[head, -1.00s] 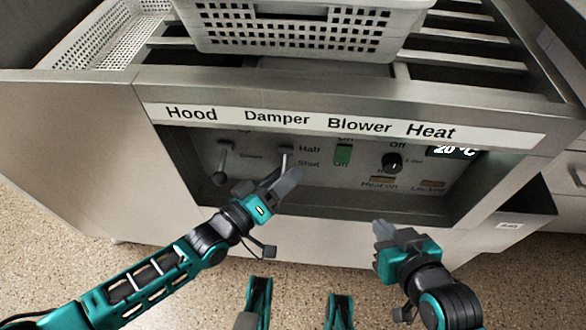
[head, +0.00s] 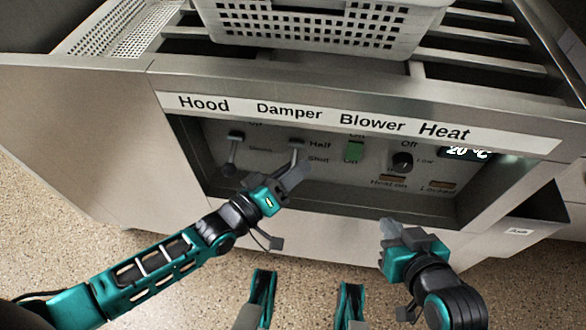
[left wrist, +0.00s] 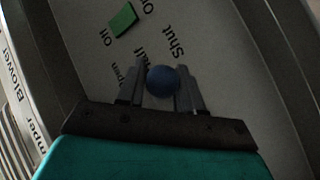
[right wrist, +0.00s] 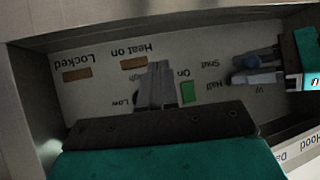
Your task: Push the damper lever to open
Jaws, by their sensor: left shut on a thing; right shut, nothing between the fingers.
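The damper lever (head: 296,152) is on the recessed panel under the word Damper. Its rod points down from its pivot plate, beside the labels Half and Shut. My left gripper (head: 297,177) is at its lower end and hides the knob in the head view. In the left wrist view the dark blue round knob (left wrist: 163,81) sits between the fingers of my left gripper (left wrist: 163,72), which is shut on it. It also shows in the right wrist view (right wrist: 263,56). My right gripper (head: 388,226) is shut and empty, in front of the panel's lower right.
The hood lever (head: 233,150) is left of the damper lever, also pointing down. A green blower switch (head: 354,151) and black heat knob (head: 402,162) are to the right. The recess edge surrounds the panel. Perforated baskets (head: 322,28) stand above.

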